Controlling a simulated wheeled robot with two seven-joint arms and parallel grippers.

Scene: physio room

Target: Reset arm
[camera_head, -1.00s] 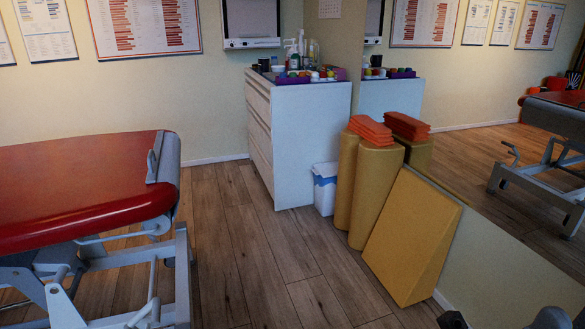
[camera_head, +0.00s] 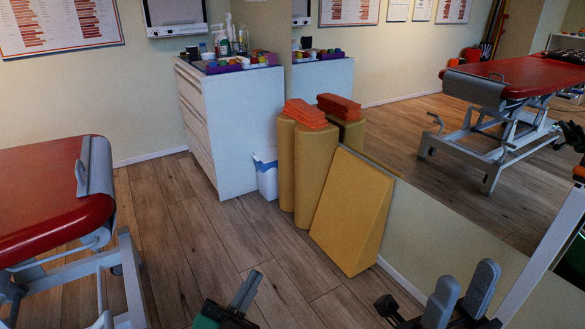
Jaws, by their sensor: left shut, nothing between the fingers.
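My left gripper (camera_head: 246,287) shows at the bottom middle of the head view, with a dark and green body. Its grey fingers are shut together with nothing between them, over the wooden floor. My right gripper (camera_head: 461,292) shows at the bottom right. Its two grey fingers stand apart with a gap and nothing visible between them. Both grippers are cut off by the lower picture edge, and most of both arms is out of view.
A red treatment table (camera_head: 45,190) stands at left. A white cabinet (camera_head: 240,130) carries bottles and a purple tray. A white-blue bin (camera_head: 266,178), yellow rolls (camera_head: 313,175) with orange pads (camera_head: 305,113) and a yellow wedge (camera_head: 352,215) line the mirrored wall. Floor (camera_head: 190,240) between is clear.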

